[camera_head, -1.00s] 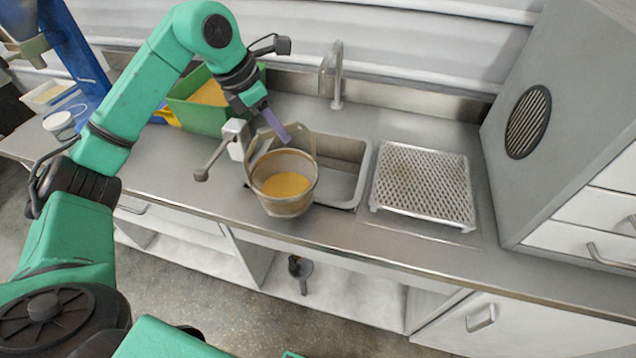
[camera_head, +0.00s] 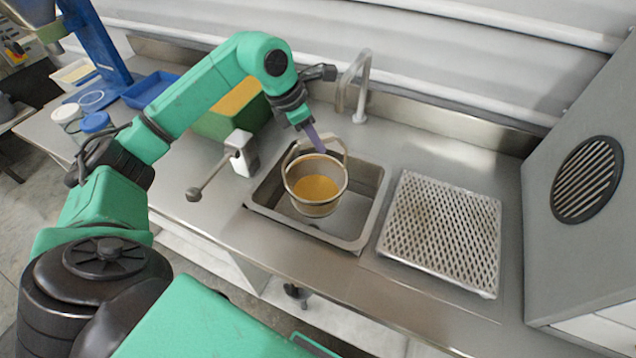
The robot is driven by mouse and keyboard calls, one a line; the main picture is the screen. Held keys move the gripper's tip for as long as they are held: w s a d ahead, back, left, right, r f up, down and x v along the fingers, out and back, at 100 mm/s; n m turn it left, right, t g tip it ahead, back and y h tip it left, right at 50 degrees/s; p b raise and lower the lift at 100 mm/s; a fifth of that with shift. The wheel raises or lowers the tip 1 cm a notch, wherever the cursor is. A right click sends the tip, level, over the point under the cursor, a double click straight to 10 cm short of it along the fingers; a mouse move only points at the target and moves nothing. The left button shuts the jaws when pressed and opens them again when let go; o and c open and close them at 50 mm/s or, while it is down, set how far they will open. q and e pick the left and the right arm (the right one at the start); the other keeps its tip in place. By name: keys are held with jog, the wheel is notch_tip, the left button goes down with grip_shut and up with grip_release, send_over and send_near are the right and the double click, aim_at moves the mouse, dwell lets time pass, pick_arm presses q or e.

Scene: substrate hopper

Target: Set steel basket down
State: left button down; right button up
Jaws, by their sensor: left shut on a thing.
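The steel basket (camera_head: 316,186) is a round metal pail with a raised handle and orange-yellow grain inside. It hangs over the sink (camera_head: 352,243), roughly upright. Whether its bottom touches anything cannot be told. My left gripper (camera_head: 317,144) is shut on the basket's handle at the top, above the basket's back rim. The perforated draining rack (camera_head: 443,232) lies on the counter to the right of the sink, with nothing on it. My right gripper does not show.
A lever device (camera_head: 240,152) stands left of the sink, and a faucet (camera_head: 358,88) behind it. A green bin (camera_head: 228,122) of yellow material and a blue tray (camera_head: 148,88) are at the back left. A grey cabinet (camera_head: 580,180) with a round vent borders the right.

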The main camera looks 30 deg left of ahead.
pick_arm(q)
notch_tip(320, 180, down, 12)
jog(key=p, duration=0.3)
jog(key=shift+w+f, duration=0.1)
jog(key=shift+f, duration=0.55)
jog(key=shift+w, duration=0.1)
jog(key=shift+f, duration=0.15)
jog(key=c, duration=0.8)
grip_release()
jog(key=shift+o, duration=0.2)
